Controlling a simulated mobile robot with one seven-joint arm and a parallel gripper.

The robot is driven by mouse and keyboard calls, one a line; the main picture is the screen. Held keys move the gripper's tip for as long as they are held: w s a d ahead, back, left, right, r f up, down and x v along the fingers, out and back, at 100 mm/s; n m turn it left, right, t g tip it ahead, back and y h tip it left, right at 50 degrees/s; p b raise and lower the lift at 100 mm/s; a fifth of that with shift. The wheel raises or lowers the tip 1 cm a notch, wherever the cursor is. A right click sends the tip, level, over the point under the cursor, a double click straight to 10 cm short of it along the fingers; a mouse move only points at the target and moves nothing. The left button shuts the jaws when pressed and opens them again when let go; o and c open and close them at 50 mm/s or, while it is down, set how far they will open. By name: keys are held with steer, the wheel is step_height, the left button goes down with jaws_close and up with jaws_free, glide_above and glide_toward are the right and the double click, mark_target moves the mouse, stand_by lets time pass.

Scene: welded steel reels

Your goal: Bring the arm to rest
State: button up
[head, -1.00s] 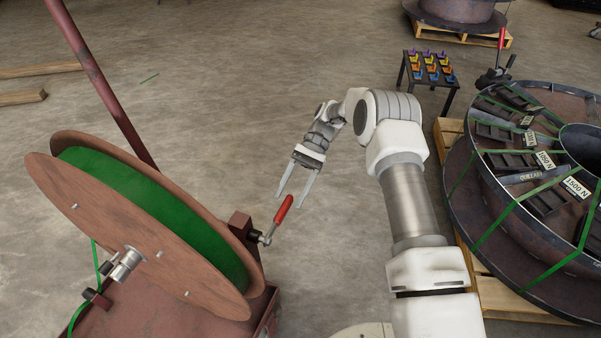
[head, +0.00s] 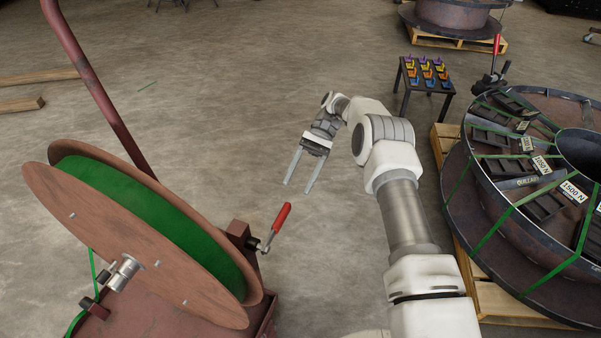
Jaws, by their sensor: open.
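My gripper (head: 298,184) hangs in the middle of the head view with its two fingers apart and nothing between them. My arm (head: 405,215) is bent, rising from the lower right and reaching away to the upper left. The fingers point down and toward me. They show above and slightly right of a red-handled lever (head: 279,222) on the reel cart, with floor visible between.
A wooden reel of green strap (head: 150,225) sits on a rusty cart (head: 150,315) with a long handle (head: 95,90) at left. A large steel reel (head: 475,215) lies on a pallet (head: 490,300) at right. A small table (head: 407,97) holds coloured pieces. Mid-floor is clear.

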steer(key=s+d+r+n+t+h, duration=0.1)
steer(key=s+d+r+t, duration=0.25)
steer(key=r, duration=0.75)
steer(key=s+d+r+t+h, duration=0.2)
steer(key=d+r+t, duration=0.25)
steer(key=r, duration=0.75)
steer(key=s+d+r+t+h, duration=0.1)
steer(key=s+d+t, duration=0.2)
steer(key=s, duration=0.4)
steer(key=s+d+r+n+t, duration=0.1)
steer(key=s+d+t, duration=0.25)
steer(key=s, duration=0.35)
steer(key=s+d+r+t+h, duration=0.1)
steer(key=s+d+t, duration=0.25)
steer(key=s, duration=0.35)
step_height(320, 180, up, 18)
steer(key=g+p, duration=0.1)
steer(key=p, duration=1.7)
steer(key=shift+w, duration=0.35)
steer(key=shift+d, duration=0.1)
steer(key=shift+c, duration=0.6)
